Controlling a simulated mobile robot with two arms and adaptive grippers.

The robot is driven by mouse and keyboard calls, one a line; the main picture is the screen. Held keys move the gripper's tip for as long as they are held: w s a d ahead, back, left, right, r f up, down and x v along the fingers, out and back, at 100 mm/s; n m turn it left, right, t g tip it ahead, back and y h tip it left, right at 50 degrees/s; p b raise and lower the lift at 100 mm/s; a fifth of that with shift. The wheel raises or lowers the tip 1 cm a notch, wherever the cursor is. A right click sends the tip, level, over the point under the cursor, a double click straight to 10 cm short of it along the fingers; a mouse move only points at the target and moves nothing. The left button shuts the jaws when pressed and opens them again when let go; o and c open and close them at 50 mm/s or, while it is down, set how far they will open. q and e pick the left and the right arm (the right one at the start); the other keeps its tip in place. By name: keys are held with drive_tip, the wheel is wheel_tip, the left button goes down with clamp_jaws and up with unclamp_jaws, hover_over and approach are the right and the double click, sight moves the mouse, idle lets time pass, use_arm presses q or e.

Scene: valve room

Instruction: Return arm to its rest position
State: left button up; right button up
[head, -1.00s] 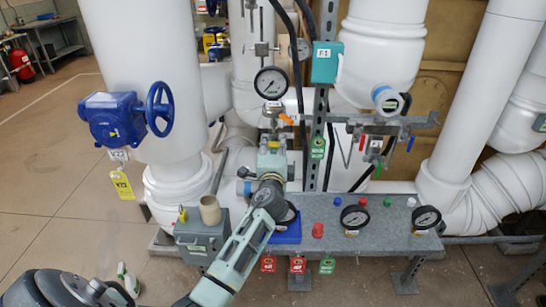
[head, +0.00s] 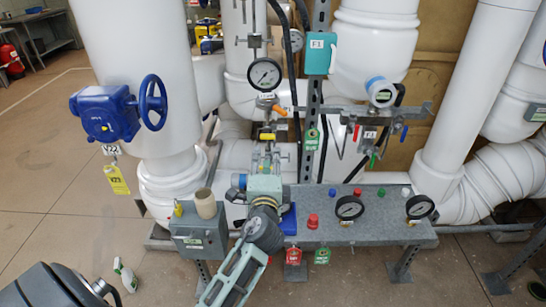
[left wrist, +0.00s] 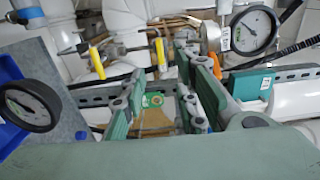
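My left gripper (head: 266,160) is in the middle of the head view, its arm coming up from the bottom. Its green fingers point away from me, toward the pipework behind the grey shelf. The fingers stand apart with a gap between them and hold nothing that I can see. In the left wrist view the fingers (left wrist: 160,95) frame a green tag in the background. A small yellow part (head: 267,136) shows just beyond the fingertips; I cannot tell whether they touch it. My right gripper is not in view.
A grey shelf (head: 370,230) carries gauges, coloured knobs and a blue tray (head: 289,220). A grey box with a beige cup (head: 205,203) stands left of my arm. A pressure gauge (head: 265,73) is above the gripper. Open floor (head: 60,220) lies left; a spray bottle (head: 124,275) stands there.

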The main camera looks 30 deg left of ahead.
use_arm(q)
drive_tip(key=s+d+f+n+g+h, duration=0.1)
drive_tip(key=s+f+n+g+h, duration=0.1)
drive_tip(key=s+f+n+g, duration=0.45)
drive_tip(key=s+d+f+n+g+h, duration=0.15)
drive_tip(key=s+d+f, duration=0.3)
drive_tip(key=s, duration=0.45)
drive_tip(key=s+d+f+n+g+h, duration=0.1)
drive_tip(key=s+d+f+g+h, duration=0.2)
drive_tip(key=s+d, duration=0.4)
drive_tip(key=s+d+f+n+g+h, duration=0.1)
drive_tip(key=s+d+f+h, duration=0.3)
drive_tip(key=s, duration=0.6)
wheel_tip(320, 180, down, 28)
drive_tip(key=s+g+y, duration=0.1)
drive_tip(key=s, duration=0.1)
drive_tip(key=s+a+f+g, duration=0.1)
drive_tip(key=s+a+f, duration=0.2)
drive_tip(key=s+f, duration=1.2)
drive_tip(key=shift+s+a+m, duration=0.15)
drive_tip(key=shift+s+m, duration=0.15)
drive_tip(key=shift+s, duration=0.5)
drive_tip(key=shift+f, duration=0.1)
